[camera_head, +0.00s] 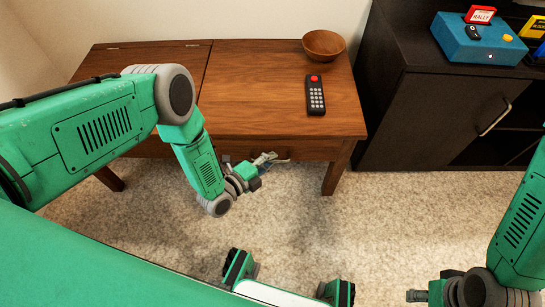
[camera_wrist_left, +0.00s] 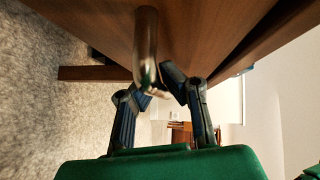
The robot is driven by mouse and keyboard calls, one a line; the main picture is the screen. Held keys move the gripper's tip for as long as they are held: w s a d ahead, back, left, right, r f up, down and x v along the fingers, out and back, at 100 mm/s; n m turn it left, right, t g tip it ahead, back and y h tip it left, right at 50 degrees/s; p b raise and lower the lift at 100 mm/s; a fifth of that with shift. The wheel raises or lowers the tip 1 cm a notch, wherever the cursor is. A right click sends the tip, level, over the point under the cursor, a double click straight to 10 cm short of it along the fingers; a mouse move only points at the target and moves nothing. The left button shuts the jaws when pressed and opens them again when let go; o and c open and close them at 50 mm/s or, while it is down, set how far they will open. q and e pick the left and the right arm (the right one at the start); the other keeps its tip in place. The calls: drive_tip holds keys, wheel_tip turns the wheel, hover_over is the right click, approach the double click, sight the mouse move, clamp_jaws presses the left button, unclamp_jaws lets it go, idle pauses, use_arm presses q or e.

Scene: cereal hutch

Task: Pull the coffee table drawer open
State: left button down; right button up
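The wooden coffee table (camera_head: 250,85) has a drawer front (camera_head: 305,149) under the right part of its top; it looks closed in the head view. A metal handle (camera_head: 283,155) sits on that front and shows large in the left wrist view (camera_wrist_left: 147,45). My left gripper (camera_head: 264,160) is at the handle. In the left wrist view, the fingertips of the left gripper (camera_wrist_left: 159,86) lie close around the handle's near end. Whether they clamp it is unclear. My right gripper (camera_head: 418,295) is low at the right, away from the table, its fingers mostly hidden.
A remote (camera_head: 315,95) and a wooden bowl (camera_head: 323,45) are on the tabletop. A dark cabinet (camera_head: 430,110) stands to the right, with a blue box (camera_head: 475,42) on top. The carpet (camera_head: 300,220) in front of the table is clear apart from parts of my own body.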

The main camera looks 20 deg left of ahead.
use_arm(q)
drive_tip(key=shift+s+d, duration=0.6)
drive_tip(key=c, duration=1.7)
unclamp_jaws()
drive_tip(key=shift+w, duration=0.1)
drive_tip(key=shift+o, duration=0.5)
drive_tip(key=shift+a, duration=0.2)
drive_tip(key=shift+w+a, duration=0.1)
drive_tip(key=v, duration=1.2)
drive_tip(key=shift+f, duration=0.15)
